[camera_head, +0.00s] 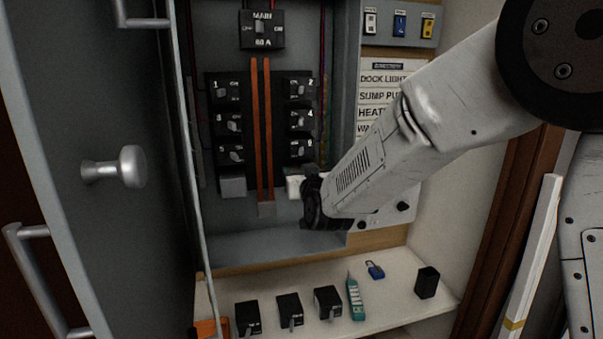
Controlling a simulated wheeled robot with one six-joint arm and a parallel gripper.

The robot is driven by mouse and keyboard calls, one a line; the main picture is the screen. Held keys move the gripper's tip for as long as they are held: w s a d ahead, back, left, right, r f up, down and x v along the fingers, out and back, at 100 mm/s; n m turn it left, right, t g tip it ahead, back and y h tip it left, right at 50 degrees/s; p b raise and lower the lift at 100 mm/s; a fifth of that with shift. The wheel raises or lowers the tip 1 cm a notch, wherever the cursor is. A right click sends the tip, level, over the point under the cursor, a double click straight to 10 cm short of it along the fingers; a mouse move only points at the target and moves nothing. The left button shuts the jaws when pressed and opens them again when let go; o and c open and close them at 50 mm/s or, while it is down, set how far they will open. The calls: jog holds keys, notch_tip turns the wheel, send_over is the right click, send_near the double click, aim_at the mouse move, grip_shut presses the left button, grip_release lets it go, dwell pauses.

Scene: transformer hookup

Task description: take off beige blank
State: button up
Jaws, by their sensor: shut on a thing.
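The beige blank (294,186) is a pale block at the bottom of the right breaker column, below breaker 6. My gripper (305,188) reaches in from the right and is shut on the blank's right side. My dark wrist hides the fingertips and part of the blank. I cannot tell whether the blank is still seated or slightly clear of its slot.
A grey blank (232,184) sits at the bottom of the left column. Copper bars (261,130) run between the columns. The shelf (395,297) holds several loose black breakers (289,310), a teal tool (355,299) and a blue padlock (375,270). The open door (80,110) stands left.

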jog(key=shift+s, duration=0.2)
jog(key=shift+s+d, duration=0.15)
jog(key=shift+s, duration=0.2)
jog(key=shift+v, duration=1.15)
jog(key=shift+v, duration=2.5)
